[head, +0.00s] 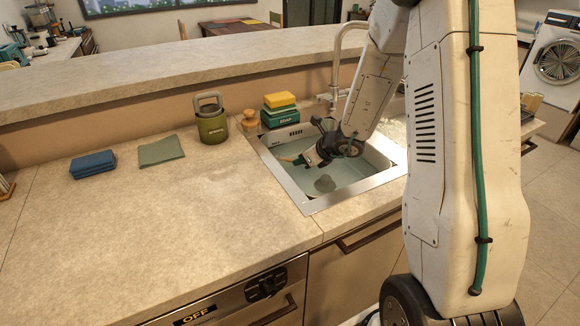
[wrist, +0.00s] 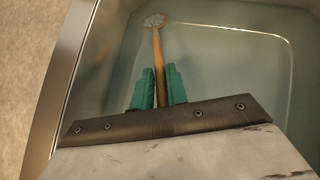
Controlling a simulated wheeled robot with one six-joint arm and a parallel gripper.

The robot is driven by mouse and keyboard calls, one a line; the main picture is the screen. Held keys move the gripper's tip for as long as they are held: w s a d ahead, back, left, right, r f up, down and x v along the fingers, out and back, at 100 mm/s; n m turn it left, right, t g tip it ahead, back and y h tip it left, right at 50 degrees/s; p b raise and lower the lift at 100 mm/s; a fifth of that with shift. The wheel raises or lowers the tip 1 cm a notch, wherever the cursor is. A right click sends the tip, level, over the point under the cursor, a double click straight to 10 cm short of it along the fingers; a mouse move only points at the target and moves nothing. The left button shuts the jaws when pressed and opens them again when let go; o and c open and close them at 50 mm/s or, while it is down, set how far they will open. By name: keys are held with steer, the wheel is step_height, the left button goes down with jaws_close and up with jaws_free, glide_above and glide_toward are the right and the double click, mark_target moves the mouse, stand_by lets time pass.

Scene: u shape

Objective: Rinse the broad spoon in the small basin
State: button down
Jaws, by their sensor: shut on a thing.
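My gripper (head: 308,159) is low inside the small basin (head: 357,192), which is set into the counter and looks filled with pale green water. In the wrist view its teal fingers (wrist: 158,88) are shut on the tan handle of the broad spoon (wrist: 157,48). The spoon points away from the fingers, and its pale round head is near the top of that view, over or in the water; I cannot tell how deep. A dark patch shows on the basin floor.
A tap (head: 337,70) rises behind the basin. Blue cloths (head: 93,164) and a green cloth (head: 161,150) lie farther left. The front-left counter is clear.

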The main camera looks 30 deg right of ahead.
step_height(320, 180, up, 14)
stand_by(1.0)
stand_by(0.7)
steer(key=shift+r, duration=1.5)
